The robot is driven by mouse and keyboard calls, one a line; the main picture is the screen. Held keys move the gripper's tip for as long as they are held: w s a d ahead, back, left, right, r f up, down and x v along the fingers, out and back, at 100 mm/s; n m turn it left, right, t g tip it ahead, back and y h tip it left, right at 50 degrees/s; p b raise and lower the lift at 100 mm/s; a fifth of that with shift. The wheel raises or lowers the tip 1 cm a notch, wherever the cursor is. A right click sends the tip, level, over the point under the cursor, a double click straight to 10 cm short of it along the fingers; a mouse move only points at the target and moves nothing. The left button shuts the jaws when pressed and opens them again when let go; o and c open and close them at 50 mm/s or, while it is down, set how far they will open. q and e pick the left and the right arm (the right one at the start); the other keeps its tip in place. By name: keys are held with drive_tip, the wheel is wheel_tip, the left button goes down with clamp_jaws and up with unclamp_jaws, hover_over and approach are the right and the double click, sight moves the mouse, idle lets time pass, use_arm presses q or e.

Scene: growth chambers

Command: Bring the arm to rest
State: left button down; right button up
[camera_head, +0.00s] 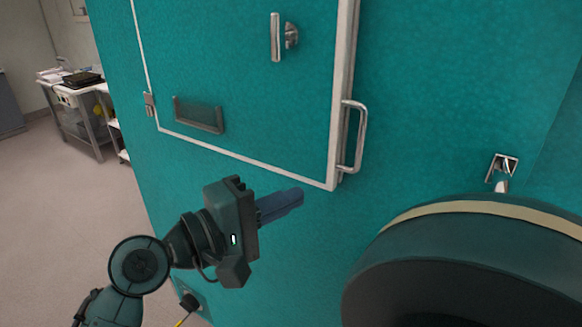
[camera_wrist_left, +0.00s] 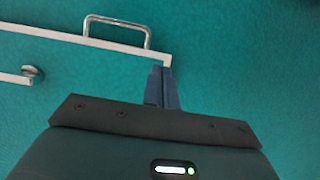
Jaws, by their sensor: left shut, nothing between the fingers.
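My left gripper (camera_head: 298,196) comes in from the left in the head view. Its blue-grey fingers are shut with nothing between them and point right, just below the lower right corner of a white-framed door (camera_head: 240,70). In the left wrist view the shut fingers (camera_wrist_left: 162,72) point at the teal wall, near the same frame corner. I cannot tell if the fingertips touch the surface. A metal bar handle (camera_head: 360,135) is at the door's right edge, above and right of the fingers; it also shows in the left wrist view (camera_wrist_left: 118,22). My right gripper is not in view.
The teal chamber wall (camera_head: 450,110) fills the middle and right. A metal latch (camera_head: 502,168) sits on it at the right. A large dark rounded shape (camera_head: 460,260) covers the lower right. A bench (camera_head: 80,105) stands at the far left, with open floor (camera_head: 60,210) in front.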

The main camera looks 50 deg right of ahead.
use_arm(q)
drive_tip(key=s+a, duration=0.5)
drive_tip(key=s, duration=0.2)
drive_tip(key=shift+s, duration=0.15)
drive_tip(key=shift+f, duration=0.15)
